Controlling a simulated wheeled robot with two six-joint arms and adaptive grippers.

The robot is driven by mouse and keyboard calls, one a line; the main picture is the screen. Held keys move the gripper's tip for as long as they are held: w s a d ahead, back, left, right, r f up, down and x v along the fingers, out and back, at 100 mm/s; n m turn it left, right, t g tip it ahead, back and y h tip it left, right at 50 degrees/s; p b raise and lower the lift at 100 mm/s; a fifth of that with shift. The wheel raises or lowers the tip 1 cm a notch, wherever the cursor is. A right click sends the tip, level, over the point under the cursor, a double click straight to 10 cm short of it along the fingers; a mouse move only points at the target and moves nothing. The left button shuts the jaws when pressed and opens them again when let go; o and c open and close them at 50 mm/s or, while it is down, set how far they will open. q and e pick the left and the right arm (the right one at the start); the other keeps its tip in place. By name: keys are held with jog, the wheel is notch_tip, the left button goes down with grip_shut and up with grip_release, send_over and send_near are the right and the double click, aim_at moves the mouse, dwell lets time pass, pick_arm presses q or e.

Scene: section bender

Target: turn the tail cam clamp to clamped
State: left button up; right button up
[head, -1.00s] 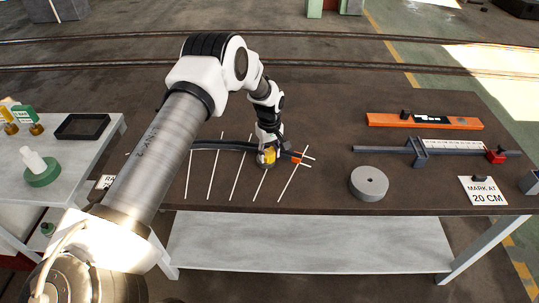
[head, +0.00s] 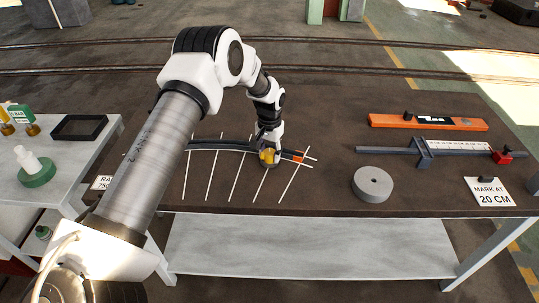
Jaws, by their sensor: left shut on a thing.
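A dark curved bar (head: 222,145) lies across several thin white rods on the brown table, with an orange piece (head: 299,156) near its right end. My left gripper (head: 268,158) points down at this right part of the bar, just left of the orange piece. It is shut on a small yellow part, which I take to be the tail cam clamp (head: 267,155). The fingers and wrist hide much of that part, so its lever angle cannot be read. My right gripper is not in view.
A grey ring (head: 373,184) stands right of the rods. An orange level (head: 428,122), a sliding gauge (head: 423,152) and a "MARK AT 20 CM" card (head: 489,191) lie at the right. A white side table (head: 93,150) stands left. Bare table lies behind the bar.

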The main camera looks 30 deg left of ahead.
aim_at(270, 152)
pick_arm(q)
jog(key=shift+m+b, duration=0.4)
jog(key=shift+m, duration=1.5)
jog(key=o, duration=1.1)
jog(key=shift+w, duration=0.1)
jog(key=shift+c, duration=0.2)
jog(key=shift+o, duration=0.4)
notch_tip(270, 152, up, 12)
jog(key=shift+f, duration=0.1)
